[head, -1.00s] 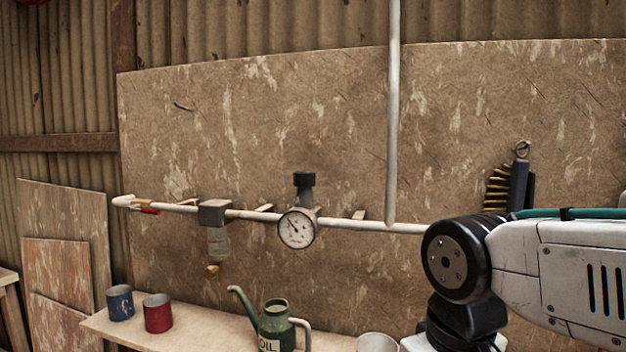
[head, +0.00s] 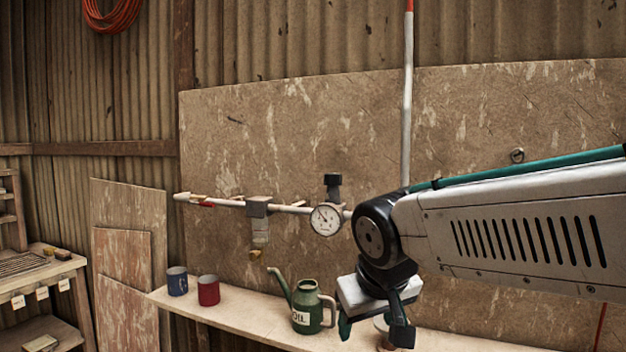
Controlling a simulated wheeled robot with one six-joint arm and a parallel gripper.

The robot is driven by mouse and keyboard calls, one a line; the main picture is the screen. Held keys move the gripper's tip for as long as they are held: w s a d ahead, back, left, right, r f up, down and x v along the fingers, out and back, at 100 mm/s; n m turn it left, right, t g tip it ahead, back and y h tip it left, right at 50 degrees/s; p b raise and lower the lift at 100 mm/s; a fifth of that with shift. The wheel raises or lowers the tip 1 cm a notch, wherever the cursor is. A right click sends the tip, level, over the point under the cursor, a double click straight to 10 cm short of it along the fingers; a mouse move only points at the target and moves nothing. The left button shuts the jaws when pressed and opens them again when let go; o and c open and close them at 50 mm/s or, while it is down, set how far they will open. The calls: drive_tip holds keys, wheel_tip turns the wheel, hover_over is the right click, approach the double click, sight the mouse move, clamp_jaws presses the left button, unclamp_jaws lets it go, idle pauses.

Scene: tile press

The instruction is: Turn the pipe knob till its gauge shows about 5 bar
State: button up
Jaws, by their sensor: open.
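The pipe knob (head: 333,186) is black and stands upright on the pale wall pipe (head: 286,208), just above the gauge. The round gauge (head: 326,219) has a white face. Its needle seems to point to the upper left, but the numbers are too small to read. My gripper (head: 374,329) hangs pointing down in front of the shelf, below and to the right of the gauge and knob. Its fingers are apart and it does not touch the knob. My wrist covers the pipe just right of the gauge.
A shelf (head: 240,318) below the pipe bears a blue mug (head: 177,281), a red mug (head: 208,290) and a green oil can (head: 308,305), close to my gripper's left. A filter unit (head: 259,220) hangs on the pipe left of the gauge. The board around the knob is clear.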

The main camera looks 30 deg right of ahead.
drive_tip(key=w+d+r+m+t+h, duration=0.1)
drive_tip(key=w+d+r+t+h, duration=0.1)
drive_tip(key=w+d+r+t, duration=0.5)
drive_tip(key=w+d+r+h, duration=0.1)
drive_tip(key=w+d+r, duration=0.3)
drive_tip(key=w, duration=0.7)
drive_tip(key=n+t+y, duration=0.3)
drive_tip(key=t+y, duration=0.1)
drive_tip(key=t, duration=0.2)
approach(330, 178)
drive_tip(key=w+d, duration=0.2)
drive_tip(key=w, duration=0.1)
drive_tip(key=w+d, duration=0.1)
drive_tip(key=shift+w+f, duration=0.25)
drive_tip(key=shift+f, duration=0.15)
drive_tip(key=shift+w+d+r+n+y, duration=0.15)
drive_tip(key=shift+w+n+y, duration=0.25)
drive_tip(key=shift+y, duration=0.7)
drive_tip(key=shift+w, duration=0.35)
drive_tip(key=w, duration=0.7)
drive_tip(key=shift+a, duration=0.4)
drive_tip(key=c, duration=1)
